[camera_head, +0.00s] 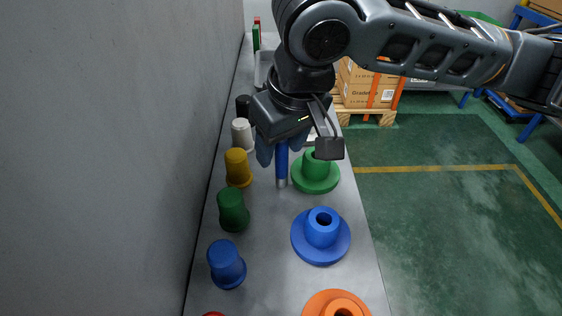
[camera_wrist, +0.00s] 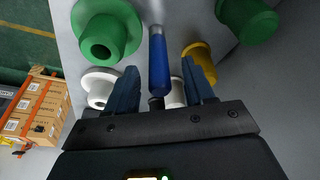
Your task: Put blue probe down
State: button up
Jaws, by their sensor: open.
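The blue probe (camera_head: 282,165) is a slim blue cylinder with a silver lower end. It stands roughly upright on the grey bench, between the row of caps and the row of flanged spindles. My gripper (camera_head: 281,148) is above it with both dark blue fingers pointing down. In the wrist view, the blue probe (camera_wrist: 159,65) lies between the two spread fingers of my gripper (camera_wrist: 161,88), with a gap on each side. The gripper is open. The top of the probe is hidden by my gripper in the head view. I cannot tell whether its silver end touches the bench.
A green flanged spindle (camera_head: 316,172) is close to the probe's right. A blue flanged spindle (camera_head: 321,235) and an orange one (camera_head: 337,304) are nearer. Yellow (camera_head: 237,167), green (camera_head: 233,210) and blue (camera_head: 226,264) caps line the left, beside a grey wall (camera_head: 120,150).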

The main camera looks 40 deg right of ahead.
jog(key=shift+w+f, duration=0.15)
jog(key=shift+f, duration=0.3)
grip_shut()
